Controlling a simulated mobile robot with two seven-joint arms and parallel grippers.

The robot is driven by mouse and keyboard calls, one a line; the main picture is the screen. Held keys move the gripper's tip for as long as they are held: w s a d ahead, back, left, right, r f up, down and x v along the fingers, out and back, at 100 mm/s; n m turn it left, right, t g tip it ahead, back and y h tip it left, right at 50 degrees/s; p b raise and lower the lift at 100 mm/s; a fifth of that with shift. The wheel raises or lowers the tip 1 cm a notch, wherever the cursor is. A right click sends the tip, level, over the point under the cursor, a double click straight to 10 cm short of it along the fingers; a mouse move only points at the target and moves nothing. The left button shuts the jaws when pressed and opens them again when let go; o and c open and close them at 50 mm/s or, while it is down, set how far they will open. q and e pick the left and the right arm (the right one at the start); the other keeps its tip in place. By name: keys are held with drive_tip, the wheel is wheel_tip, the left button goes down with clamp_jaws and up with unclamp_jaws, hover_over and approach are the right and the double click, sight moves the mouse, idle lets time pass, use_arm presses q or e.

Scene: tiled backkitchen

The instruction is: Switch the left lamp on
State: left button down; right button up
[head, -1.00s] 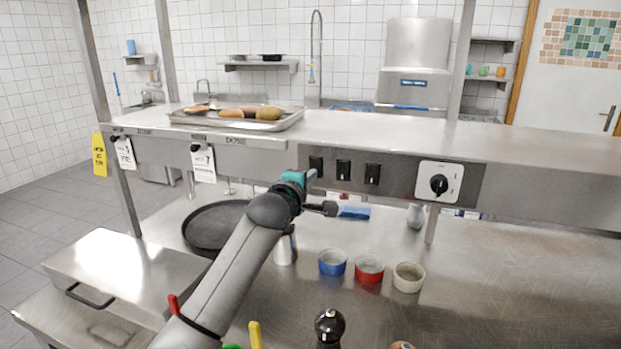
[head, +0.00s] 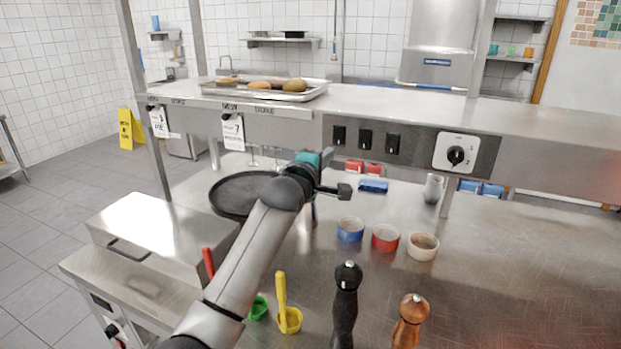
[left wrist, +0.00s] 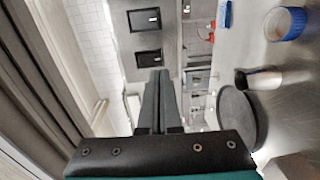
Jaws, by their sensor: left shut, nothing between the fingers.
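A steel panel under the upper shelf bears three black rocker switches in a row: left (head: 339,135), middle (head: 365,140) and right (head: 393,143). I cannot make out a lamp in these frames. My left gripper (head: 326,158) is shut and empty, just below and left of the left switch, its fingers partly hidden by the wrist in the head view. In the left wrist view the closed fingers (left wrist: 160,85) point towards the row of black switches (left wrist: 148,58). Contact with a switch cannot be seen. My right gripper is out of view.
A white dial (head: 456,153) is right of the switches. A food tray (head: 265,92) sits on the shelf above. Below are a black pan (head: 240,195), several small bowls (head: 386,238), and a black mill (head: 346,300) beside a wooden mill (head: 410,320).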

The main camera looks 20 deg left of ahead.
use_arm(q)
drive_tip(key=s+f, duration=0.1)
drive_tip(key=s, duration=0.6)
drive_tip(key=shift+s+a+f, duration=0.15)
drive_tip(key=shift+a+f, duration=0.15)
drive_tip(key=shift+f, duration=0.1)
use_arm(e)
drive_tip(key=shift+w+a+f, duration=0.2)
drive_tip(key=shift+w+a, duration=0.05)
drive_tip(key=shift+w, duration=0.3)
